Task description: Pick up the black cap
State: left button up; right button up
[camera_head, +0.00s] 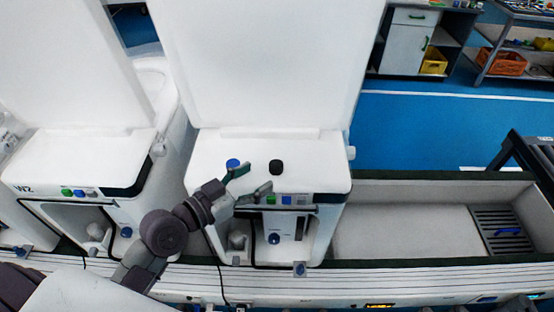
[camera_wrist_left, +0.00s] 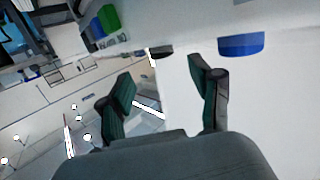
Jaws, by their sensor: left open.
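The black cap (camera_head: 276,167) is a small round cap standing on the white top of the toilet unit (camera_head: 310,178) in the middle of the head view. A blue cap (camera_head: 233,163) stands on the same top to its left. My left gripper (camera_head: 251,180) is open and empty, in front of and to the left of the black cap, with its fingers apart. In the left wrist view the black cap (camera_wrist_left: 160,49) shows beyond the gap between the open fingers (camera_wrist_left: 160,75). The blue cap (camera_wrist_left: 241,44) is to its right there. My right gripper is in neither view.
The unit's raised white lid (camera_head: 260,60) stands behind the caps. A second white unit (camera_head: 75,165) is close on the left. A grey tray with a drain grate (camera_head: 500,222) lies to the right. The conveyor edge (camera_head: 400,277) runs along the front.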

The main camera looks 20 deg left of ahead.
aim_at(271, 168)
pick_arm(q)
jog(key=shift+w+d, duration=0.3)
jog(key=shift+w, duration=0.15)
jog(key=shift+w+d+p, duration=0.1)
jog(key=shift+w+p, duration=0.25)
jog(key=shift+p, duration=0.05)
jog(key=p+x, duration=0.1)
jog(key=x, duration=0.2)
jog(key=shift+w+f+p, duration=0.1)
jog(key=shift+w+p, duration=0.2)
jog(key=shift+w, duration=0.1)
jog(key=shift+w+d+f, duration=0.2)
jog(key=shift+w+d, duration=0.05)
jog(key=shift+w, duration=0.1)
jog(key=shift+s, duration=0.1)
jog(key=c, duration=0.8)
